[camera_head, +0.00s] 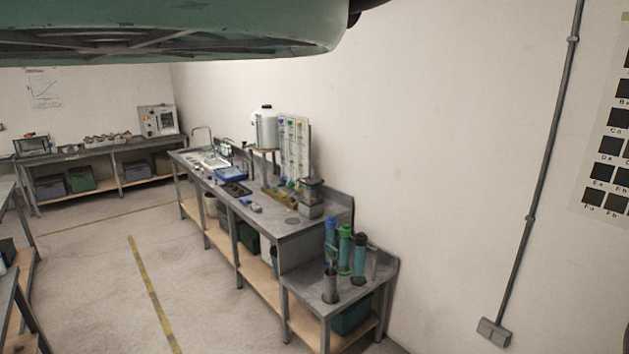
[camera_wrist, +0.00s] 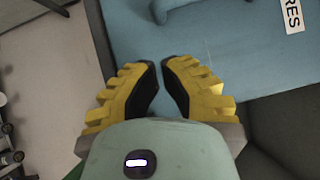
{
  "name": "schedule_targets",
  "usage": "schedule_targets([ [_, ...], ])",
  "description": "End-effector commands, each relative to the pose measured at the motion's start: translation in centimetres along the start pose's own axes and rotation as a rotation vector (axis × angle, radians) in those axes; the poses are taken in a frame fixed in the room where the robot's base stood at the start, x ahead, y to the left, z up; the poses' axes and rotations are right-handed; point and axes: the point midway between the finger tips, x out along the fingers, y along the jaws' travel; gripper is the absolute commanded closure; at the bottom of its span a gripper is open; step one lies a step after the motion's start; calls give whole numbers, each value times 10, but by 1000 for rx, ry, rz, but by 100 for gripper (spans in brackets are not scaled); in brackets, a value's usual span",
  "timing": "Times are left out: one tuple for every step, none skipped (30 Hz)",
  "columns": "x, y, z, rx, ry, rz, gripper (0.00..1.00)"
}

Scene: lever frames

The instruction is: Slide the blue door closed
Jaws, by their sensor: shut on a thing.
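The blue door (camera_wrist: 225,60) fills the upper right of the wrist view as a flat blue panel, with a white label (camera_wrist: 292,14) ending in "RES". A rounded blue bar (camera_wrist: 190,8) stands out from it at the top edge. My gripper (camera_wrist: 160,64), with yellow ribbed fingers and black pads, points at the panel. Its tips are close together with a narrow gap. It is shut on part of the blue door; the exact spot held is hard to see. The door does not show in the head view.
Dark grey surfaces (camera_wrist: 285,125) lie at the lower right of the wrist view, and pale floor (camera_wrist: 45,75) at left. In the head view, a long workbench (camera_head: 290,232) with lab items stands along the wall. Open floor (camera_head: 90,285) lies left of it.

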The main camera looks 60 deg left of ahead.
Motion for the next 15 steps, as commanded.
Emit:
schedule_targets([
  [-4, 2, 4, -7, -7, 7, 100],
  [-6, 0, 5, -10, -9, 5, 100],
  [-10, -2, 7, -13, -12, 2, 100],
  [-12, 0, 5, -11, -9, 3, 100],
  [-14, 1, 4, -10, -7, 4, 100],
  [-18, 3, 3, -8, -4, 7, 100],
  [-20, 3, 2, -8, -4, 7, 100],
  [-22, 3, 2, -7, -4, 7, 100],
  [-25, 2, 3, -9, -4, 5, 100],
  [-28, 1, 4, -9, -6, 4, 100],
  [-30, 1, 4, -11, -7, 3, 100],
  [-33, 0, 6, -13, -11, 2, 100],
  [-35, 0, 6, -13, -12, 2, 100],
  [-38, 2, 3, -14, -7, 2, 100],
  [-42, 2, 3, -13, -7, 2, 100],
])
